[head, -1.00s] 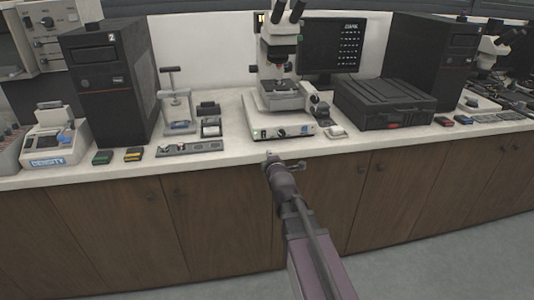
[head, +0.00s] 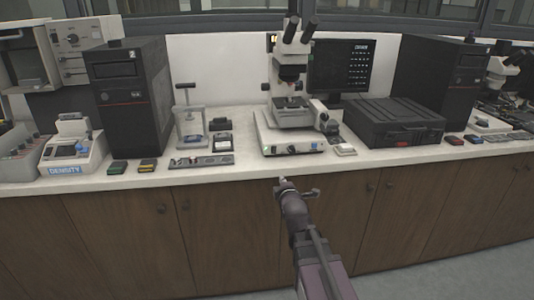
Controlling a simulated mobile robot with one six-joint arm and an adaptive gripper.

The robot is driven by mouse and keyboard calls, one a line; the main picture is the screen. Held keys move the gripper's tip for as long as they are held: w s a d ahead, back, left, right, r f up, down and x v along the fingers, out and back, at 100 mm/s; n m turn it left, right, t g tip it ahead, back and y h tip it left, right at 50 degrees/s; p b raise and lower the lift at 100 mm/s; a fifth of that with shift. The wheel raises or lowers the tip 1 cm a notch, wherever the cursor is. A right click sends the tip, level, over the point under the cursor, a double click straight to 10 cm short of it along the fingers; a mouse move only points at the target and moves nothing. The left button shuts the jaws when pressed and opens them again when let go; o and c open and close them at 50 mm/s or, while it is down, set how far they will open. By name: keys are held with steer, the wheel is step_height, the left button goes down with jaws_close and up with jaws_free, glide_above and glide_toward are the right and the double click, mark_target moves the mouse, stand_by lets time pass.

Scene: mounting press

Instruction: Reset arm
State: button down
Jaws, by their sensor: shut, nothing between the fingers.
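My gripper (head: 283,181) is at the end of my arm, in the lower middle of the head view. It is shut and empty. It shows in front of the wooden cabinet doors, just below the front edge of the white counter (head: 235,174), and appears apart from everything. The mounting press (head: 190,120), a small stand with a T-shaped handle on top, stands on the counter up and to the left of my gripper.
A microscope (head: 291,95) on a white base stands behind my gripper. A black case (head: 394,121) is to its right. Black computer towers (head: 131,98) stand on both sides. A density device (head: 72,147) is at left. The cabinet fronts (head: 120,220) lie below the counter.

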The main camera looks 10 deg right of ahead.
steer(key=s+d+f+m+g, duration=0.2)
steer(key=s+f+m+g, duration=0.75)
steer(key=f, duration=0.25)
steer(key=s+d+f+m+g, duration=0.1)
steer(key=s+f+m+g, duration=0.3)
steer(key=s+m+g, duration=0.65)
step_height(320, 180, up, 21)
steer(key=s+n+t+p, duration=0.1)
steer(key=s+t+p, duration=0.1)
steer(key=p, duration=1.9)
steer(key=shift+s+r+n+t+h, duration=0.2)
steer(key=shift+s+n+t+h, duration=0.15)
steer(key=shift+t, duration=0.45)
steer(key=shift+a, duration=0.1)
